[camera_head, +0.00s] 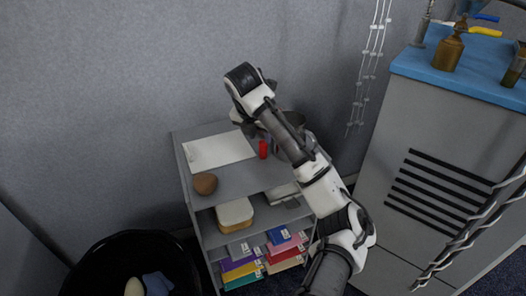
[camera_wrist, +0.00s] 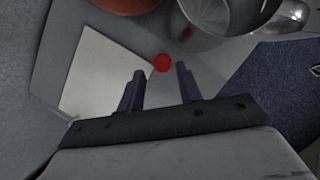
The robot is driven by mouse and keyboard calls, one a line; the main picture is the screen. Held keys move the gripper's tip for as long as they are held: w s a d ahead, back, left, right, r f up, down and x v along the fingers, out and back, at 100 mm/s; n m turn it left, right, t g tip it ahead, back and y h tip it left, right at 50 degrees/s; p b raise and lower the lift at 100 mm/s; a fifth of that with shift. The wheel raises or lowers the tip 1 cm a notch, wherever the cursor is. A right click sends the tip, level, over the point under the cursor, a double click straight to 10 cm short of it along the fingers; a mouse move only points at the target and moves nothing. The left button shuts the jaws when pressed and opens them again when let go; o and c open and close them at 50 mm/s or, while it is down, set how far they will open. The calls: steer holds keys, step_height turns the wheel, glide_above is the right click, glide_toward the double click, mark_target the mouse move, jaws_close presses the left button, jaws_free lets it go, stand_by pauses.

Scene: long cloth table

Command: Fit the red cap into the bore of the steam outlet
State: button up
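The red cap (camera_head: 263,149) stands upright on the top of a grey shelf unit, beside a white sheet. In the wrist view the red cap (camera_wrist: 162,62) shows as a round red top, just beyond and between the fingertips. My gripper (camera_wrist: 159,69) is open, with its two dark fingers apart and nothing held between them. In the head view my arm reaches over the shelf, and its links hide most of the gripper. I cannot make out for sure which part is the steam outlet or its bore.
A metal pot (camera_wrist: 220,18) and a brown bowl (camera_head: 205,183) stand near the cap. The white sheet (camera_head: 222,151) lies flat on the shelf top. Books and a box fill the lower shelves.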

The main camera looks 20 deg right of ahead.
mark_target(263, 142)
steer(key=x, duration=0.5)
steer(key=shift+s+d+f, duration=0.1)
steer(key=shift+s, duration=0.05)
steer(key=shift+c, duration=0.4)
jaws_close()
step_height(263, 142, up, 20)
steer(key=p, duration=0.2)
